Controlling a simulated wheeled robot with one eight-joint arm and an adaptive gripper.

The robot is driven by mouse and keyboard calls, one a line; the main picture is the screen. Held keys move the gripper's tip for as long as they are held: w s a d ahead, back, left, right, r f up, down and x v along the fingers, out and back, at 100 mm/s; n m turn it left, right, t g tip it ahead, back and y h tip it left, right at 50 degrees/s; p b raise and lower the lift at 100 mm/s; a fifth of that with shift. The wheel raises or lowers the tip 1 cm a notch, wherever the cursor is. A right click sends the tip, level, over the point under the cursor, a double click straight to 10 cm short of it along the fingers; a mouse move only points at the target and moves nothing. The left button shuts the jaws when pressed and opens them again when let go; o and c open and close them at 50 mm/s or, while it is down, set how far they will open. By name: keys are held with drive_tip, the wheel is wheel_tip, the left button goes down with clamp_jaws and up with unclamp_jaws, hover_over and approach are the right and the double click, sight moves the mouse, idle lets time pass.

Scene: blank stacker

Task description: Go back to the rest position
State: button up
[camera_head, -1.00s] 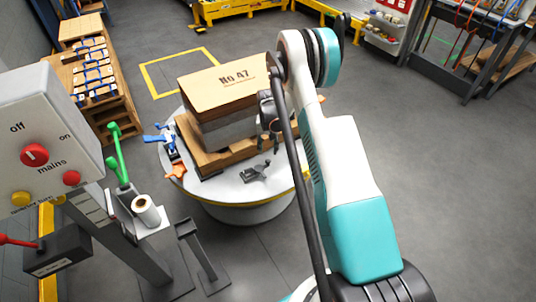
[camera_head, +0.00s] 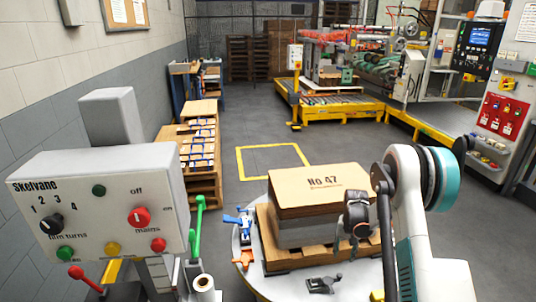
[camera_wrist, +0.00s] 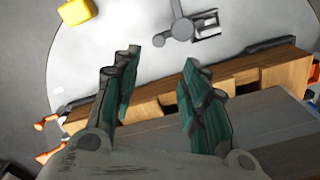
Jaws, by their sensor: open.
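My gripper (camera_wrist: 158,95) is open and empty in the wrist view, its two green-padded fingers apart. Below them in that view are the wooden pallet (camera_wrist: 245,78) and the white round turntable (camera_wrist: 110,30). In the head view my gripper (camera_head: 353,240) hangs at the right side of the stack. The stack has a brown top board marked "No 47" (camera_head: 318,186) over a grey block (camera_head: 300,232), on the pallet (camera_head: 268,240). My arm is bent at the right of the head view. Whether the fingers touch the stack cannot be told.
A control box (camera_head: 95,205) with knobs stands close at the left. A green lever (camera_head: 198,225) and a film roll (camera_head: 203,283) are beside it. A grey clamp (camera_head: 322,284) lies on the turntable's front. A yellow floor square (camera_head: 270,148) lies empty behind.

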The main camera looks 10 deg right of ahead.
drive_tip(key=s+a+r+n+t, duration=0.1)
drive_tip(key=s+a+r, duration=0.25)
drive_tip(key=r, duration=0.65)
drive_tip(key=s+a+r+n+t, duration=0.1)
drive_tip(key=s+a+r, duration=0.25)
drive_tip(key=r, duration=0.55)
drive_tip(key=s+a+r+n+t, duration=0.1)
drive_tip(key=s+a+r, duration=0.25)
drive_tip(key=r, duration=0.65)
drive_tip(key=s+a+r+n+t, duration=0.1)
drive_tip(key=s+a, duration=0.3)
drive_tip(key=s, duration=0.7)
drive_tip(key=s+a+r+n+t, duration=0.2)
drive_tip(key=s+a+r+t, duration=0.1)
drive_tip(key=s, duration=0.9)
drive_tip(key=shift+a+r, duration=0.7)
drive_tip(key=shift+a, duration=0.35)
